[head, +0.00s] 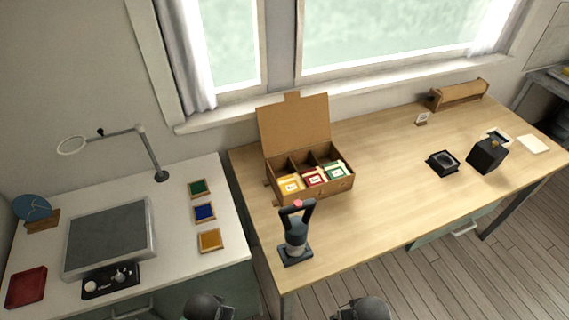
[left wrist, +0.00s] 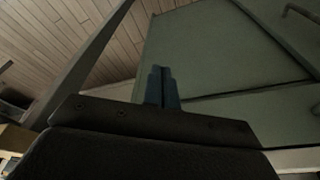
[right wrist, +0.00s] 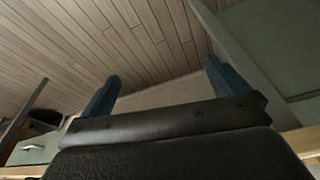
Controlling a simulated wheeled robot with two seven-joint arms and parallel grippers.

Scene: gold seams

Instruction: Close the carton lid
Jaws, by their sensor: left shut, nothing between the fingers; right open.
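The cardboard carton (head: 312,197) stands on the wooden table in the head view. Its lid (head: 294,124) is up, standing nearly vertical at the back with a small tab on top. Inside are compartments with yellow (head: 290,184), red (head: 315,177) and green (head: 336,171) packets at the front. My left gripper (left wrist: 163,88) shows in the left wrist view with its blue fingers together and nothing between them. My right gripper (right wrist: 158,82) shows in the right wrist view with its fingers wide apart and empty. Both are away from the carton; their fingers do not show in the head view.
A dark tool with a looped handle (head: 296,238) stands just in front of the carton. A black box (head: 487,155) and a black dish (head: 443,162) are at the right. A white side table (head: 180,262) is at left.

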